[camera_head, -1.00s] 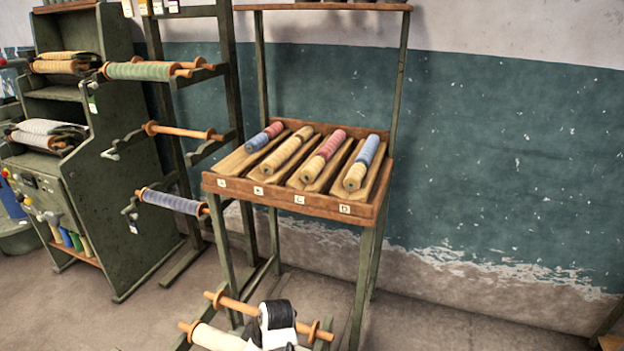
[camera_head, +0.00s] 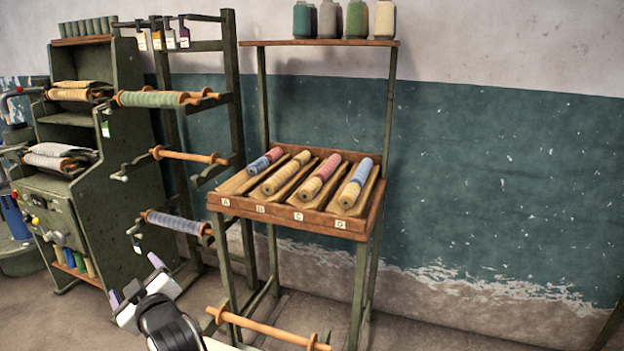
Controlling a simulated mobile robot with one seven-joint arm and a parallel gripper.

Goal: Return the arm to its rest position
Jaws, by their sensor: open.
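My gripper (camera_head: 134,280) shows at the lower left of the head view, white and black. Its two pale fingertips stand apart, with nothing visible between them. It points up and left, in front of the green cabinet and rod stand in the picture. My dark wrist is at the bottom edge, and the rest of my arm is out of view.
A tilted wooden tray (camera_head: 288,219) on a green stand holds several wound rolls in slots marked A to D. A rod stand (camera_head: 235,120) carries a green roll (camera_head: 152,98) and a blue-grey roll (camera_head: 175,222). A bare wooden rod (camera_head: 268,330) lies low. Floor at right is clear.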

